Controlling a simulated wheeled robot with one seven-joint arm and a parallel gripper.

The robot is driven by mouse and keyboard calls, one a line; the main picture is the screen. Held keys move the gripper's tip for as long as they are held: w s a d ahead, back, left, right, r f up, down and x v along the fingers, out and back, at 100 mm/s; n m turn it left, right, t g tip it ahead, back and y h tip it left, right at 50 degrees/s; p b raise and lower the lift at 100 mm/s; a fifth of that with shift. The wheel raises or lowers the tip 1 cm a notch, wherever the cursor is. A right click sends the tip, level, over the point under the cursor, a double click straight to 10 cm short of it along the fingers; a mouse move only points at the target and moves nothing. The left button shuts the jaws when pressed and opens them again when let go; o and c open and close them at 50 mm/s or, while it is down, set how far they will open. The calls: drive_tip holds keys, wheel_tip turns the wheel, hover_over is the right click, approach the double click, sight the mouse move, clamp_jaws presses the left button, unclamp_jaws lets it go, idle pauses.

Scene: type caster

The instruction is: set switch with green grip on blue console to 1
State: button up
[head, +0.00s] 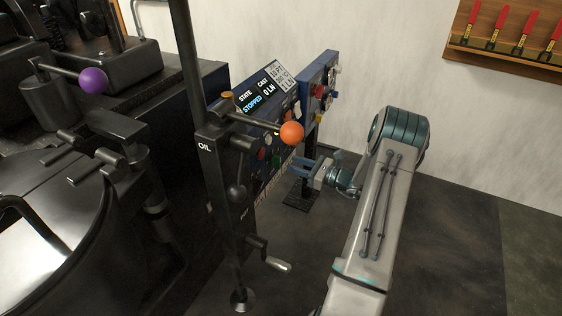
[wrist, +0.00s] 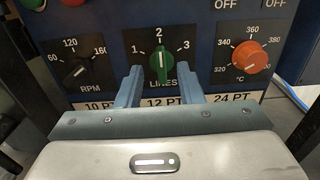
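The switch with the green grip (wrist: 161,68) is on the blue console (wrist: 205,50), above the label LINES, with marks 1, 2 and 3 around it. Its white line points straight up at 2. My gripper (wrist: 160,76) is open, with one finger on each side of the green grip and gaps visible between. I cannot tell how deep the fingertips reach around it. In the head view my gripper (head: 293,167) is at the console face (head: 262,182), and the green grip is hard to make out there.
A black RPM knob (wrist: 77,70) is left of the green grip and an orange temperature knob (wrist: 248,57) is right of it. A lever with an orange ball (head: 291,132) stands out in front of the console. Open floor (head: 440,230) lies to the right.

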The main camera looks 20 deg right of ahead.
sight(280, 159)
drive_tip(key=x, duration=0.6)
drive_tip(key=shift+b, duration=0.4)
